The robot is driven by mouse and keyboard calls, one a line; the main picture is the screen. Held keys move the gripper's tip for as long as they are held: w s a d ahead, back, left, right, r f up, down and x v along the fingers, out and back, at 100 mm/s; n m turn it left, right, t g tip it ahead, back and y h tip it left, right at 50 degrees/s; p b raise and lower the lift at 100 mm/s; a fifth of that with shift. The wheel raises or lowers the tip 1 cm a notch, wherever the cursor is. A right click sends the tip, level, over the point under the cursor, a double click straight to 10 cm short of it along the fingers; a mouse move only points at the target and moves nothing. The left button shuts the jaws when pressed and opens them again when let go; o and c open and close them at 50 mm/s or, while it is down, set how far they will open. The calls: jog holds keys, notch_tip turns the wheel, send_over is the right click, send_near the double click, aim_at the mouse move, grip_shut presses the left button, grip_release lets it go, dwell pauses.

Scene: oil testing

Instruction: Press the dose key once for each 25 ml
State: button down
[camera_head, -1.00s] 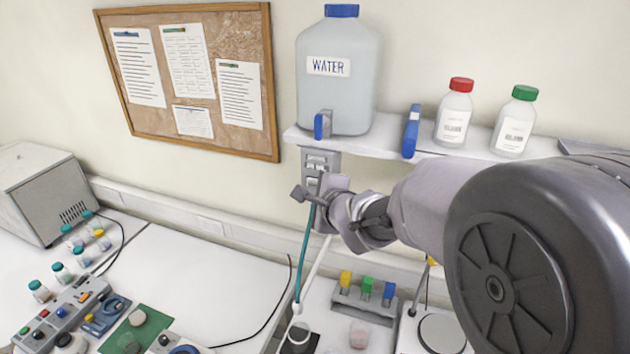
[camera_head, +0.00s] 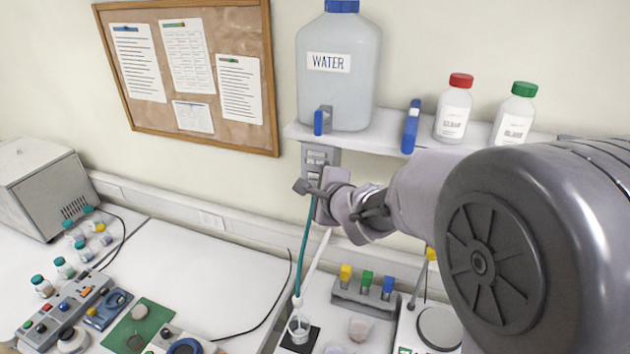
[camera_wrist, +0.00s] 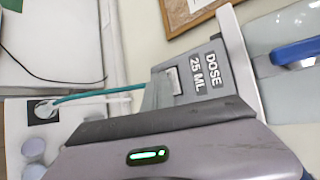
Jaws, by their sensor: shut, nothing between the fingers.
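The grey dose dispenser (camera_head: 321,157) hangs on the wall below the shelf. In the wrist view its face carries the label "DOSE 25 ML" (camera_wrist: 205,72), with a pale key (camera_wrist: 172,81) beside the label, partly hidden by my finger. My gripper (camera_head: 305,187) is shut and empty, right at the lower front of the dispenser; its fingers (camera_wrist: 157,95) also show in the wrist view. I cannot tell whether they touch the key. A clear beaker (camera_head: 299,327) stands on a black pad at the lower end of the teal hose (camera_head: 304,250).
A large water container (camera_head: 338,85) with a blue tap, and bottles with a red cap (camera_head: 454,108) and a green cap (camera_head: 514,115), stand on the shelf (camera_head: 385,132). A rack with yellow, green and blue pieces (camera_head: 365,300) is below. The white bench top (camera_head: 200,265) is mostly clear.

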dwell(0.5)
jog(key=shift+s+a+b, duration=0.25)
jog(key=shift+s+b, duration=0.3)
jog(key=shift+s, duration=0.25)
jog(key=shift+s+a+b, duration=0.3)
jog(key=shift+s+b, duration=0.3)
jog(key=shift+s, duration=0.2)
jog(key=shift+s+a+b, duration=0.25)
jog(key=shift+s+b, duration=0.3)
jog(key=shift+s, duration=0.2)
jog(key=shift+s+a+b, duration=0.3)
jog(key=shift+s+b, duration=0.3)
jog(key=shift+s, duration=0.2)
jog(key=shift+f, duration=0.1)
